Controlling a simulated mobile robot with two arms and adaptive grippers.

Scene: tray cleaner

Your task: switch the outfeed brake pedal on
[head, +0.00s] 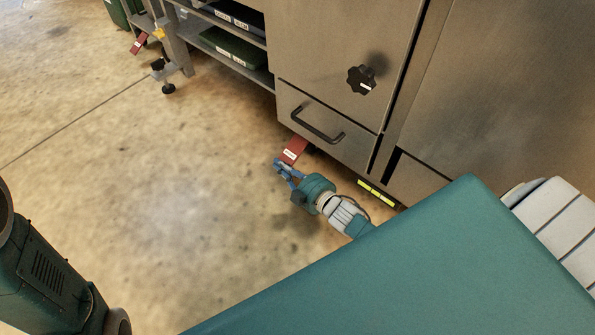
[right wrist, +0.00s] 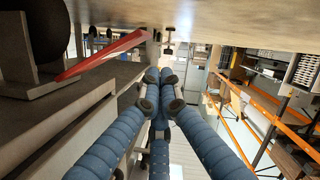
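A red pedal (head: 293,150) with a white label sticks out from under the steel cabinet, below its drawer handle. It also shows as a red slanted bar (right wrist: 105,54) in the upper left of the right wrist view. My right gripper (head: 279,163) is low over the floor, right beside the pedal's outer end; whether it touches cannot be told. In the right wrist view its blue fingers (right wrist: 160,88) come together with nothing seen between them. A second red pedal (head: 138,43) sits by the wheeled stand at upper left. The label words are too small to read. My left gripper is out of view.
The steel cabinet (head: 325,50) with a black knob (head: 361,80) and drawer handle (head: 318,124) rises behind the near pedal. A yellow marked strip (head: 376,193) is at its base. A rack with trays (head: 233,47) stands farther left. The floor at left is clear.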

